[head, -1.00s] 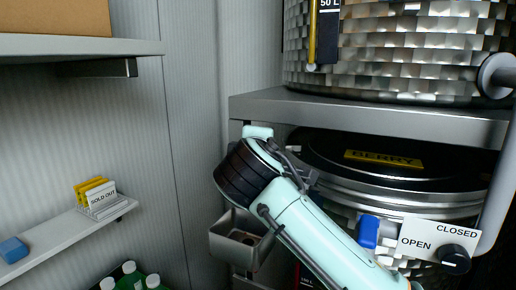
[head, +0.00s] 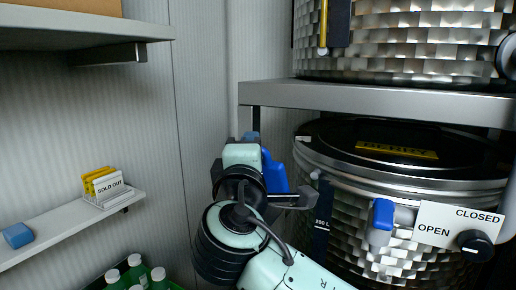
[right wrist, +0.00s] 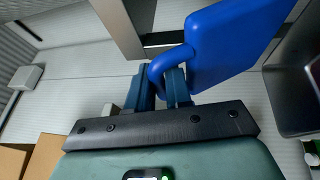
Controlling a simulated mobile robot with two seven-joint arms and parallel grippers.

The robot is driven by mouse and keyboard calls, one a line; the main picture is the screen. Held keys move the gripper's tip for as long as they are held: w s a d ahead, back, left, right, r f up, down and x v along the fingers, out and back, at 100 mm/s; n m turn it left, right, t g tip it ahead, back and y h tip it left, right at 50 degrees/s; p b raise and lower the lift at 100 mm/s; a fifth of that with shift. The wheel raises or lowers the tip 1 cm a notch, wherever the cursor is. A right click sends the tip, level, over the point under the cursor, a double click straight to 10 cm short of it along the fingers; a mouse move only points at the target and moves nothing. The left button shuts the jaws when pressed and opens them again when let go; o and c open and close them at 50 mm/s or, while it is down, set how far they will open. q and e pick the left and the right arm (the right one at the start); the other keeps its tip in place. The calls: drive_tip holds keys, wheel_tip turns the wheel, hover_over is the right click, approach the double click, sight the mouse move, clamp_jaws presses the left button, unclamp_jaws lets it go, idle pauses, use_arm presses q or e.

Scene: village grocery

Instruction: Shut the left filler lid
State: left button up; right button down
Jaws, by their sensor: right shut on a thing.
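My right gripper (head: 252,138) points up and away in the head view, left of the dark-lidded drum. In the right wrist view its two blue-teal fingers (right wrist: 164,82) are closed around a blue loop handle (right wrist: 160,66) on a flat blue panel (right wrist: 235,45). This panel may be the filler lid; its hinge and any opening are not visible. In the head view the panel (head: 274,174) shows just right of my gripper, tilted upright. My wrist hides part of it. My left gripper is not in view.
The textured metal drum (head: 350,230) stands under a grey shelf (head: 380,97). A blue tap (head: 382,215) and an OPEN/CLOSED plate (head: 440,222) are on its front. A ribbed wall is behind my arm.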

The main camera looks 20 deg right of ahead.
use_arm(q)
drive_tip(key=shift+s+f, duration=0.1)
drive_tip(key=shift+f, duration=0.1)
use_arm(e)
drive_tip(key=shift+s+a+f, duration=0.45)
drive_tip(key=shift+s+a, duration=0.1)
drive_tip(key=shift+a, duration=0.05)
drive_tip(key=c, duration=1.4)
unclamp_jaws()
drive_tip(key=shift+a, duration=0.1)
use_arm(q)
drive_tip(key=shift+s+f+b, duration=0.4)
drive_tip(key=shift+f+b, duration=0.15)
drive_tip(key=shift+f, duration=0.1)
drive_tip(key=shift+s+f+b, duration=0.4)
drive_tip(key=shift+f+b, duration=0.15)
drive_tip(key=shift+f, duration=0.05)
use_arm(e)
drive_tip(key=v, duration=1.3)
drive_tip(key=shift+s, duration=0.15)
drive_tip(key=shift+a, duration=0.1)
